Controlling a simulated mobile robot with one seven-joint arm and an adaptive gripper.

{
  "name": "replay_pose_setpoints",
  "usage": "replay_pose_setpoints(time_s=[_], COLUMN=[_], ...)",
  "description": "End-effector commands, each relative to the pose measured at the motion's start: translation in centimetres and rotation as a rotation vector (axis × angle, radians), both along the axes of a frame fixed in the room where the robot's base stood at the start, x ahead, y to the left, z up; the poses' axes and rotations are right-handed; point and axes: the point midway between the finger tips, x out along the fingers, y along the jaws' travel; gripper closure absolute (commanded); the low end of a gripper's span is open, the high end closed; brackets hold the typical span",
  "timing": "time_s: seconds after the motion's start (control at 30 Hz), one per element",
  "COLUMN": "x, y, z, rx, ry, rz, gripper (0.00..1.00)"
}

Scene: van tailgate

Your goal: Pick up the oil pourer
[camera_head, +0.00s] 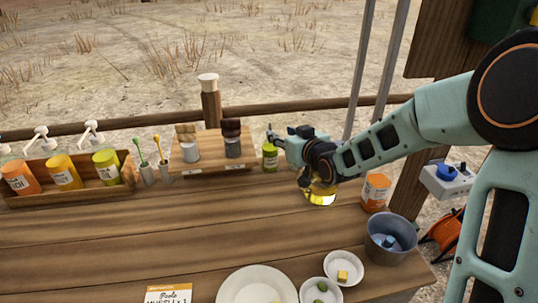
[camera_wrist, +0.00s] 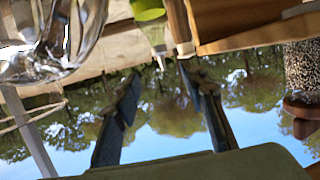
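A small green bottle (camera_head: 270,160) with a pale label stands near the back of the wooden counter, just right of the wooden rack; it looks like the oil pourer. In the wrist view, which is upside down, the green bottle (camera_wrist: 148,10) shows at the top edge, with its pale neck and thin spout tip pointing down towards the gap between the fingers. My gripper (camera_wrist: 160,75) is open, its fingers on either side of that spout tip and apart from it. In the head view my gripper (camera_head: 276,140) is at the height of the bottle's top.
A clear glass vessel with yellow liquid (camera_head: 322,198) stands under my wrist. An orange-labelled tub (camera_head: 375,192) and grey bucket (camera_head: 376,225) are to the right. The rack (camera_head: 210,158) holds two shakers. Plates (camera_head: 257,284) lie in front. The middle counter is clear.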

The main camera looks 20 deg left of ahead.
Motion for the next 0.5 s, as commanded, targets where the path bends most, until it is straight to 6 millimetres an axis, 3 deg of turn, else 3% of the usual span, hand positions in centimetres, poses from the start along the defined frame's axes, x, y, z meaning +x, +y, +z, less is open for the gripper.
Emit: replay_pose_setpoints(time_s=[0.2, 0.5], x=[2.4, 3.9], y=[1.9, 3.2], z=[-1.0, -1.7], rx=[-0.001, -0.004], ry=[0.000, 0.002], rz=[0.001, 0.001], gripper=[0.61, 0.61])
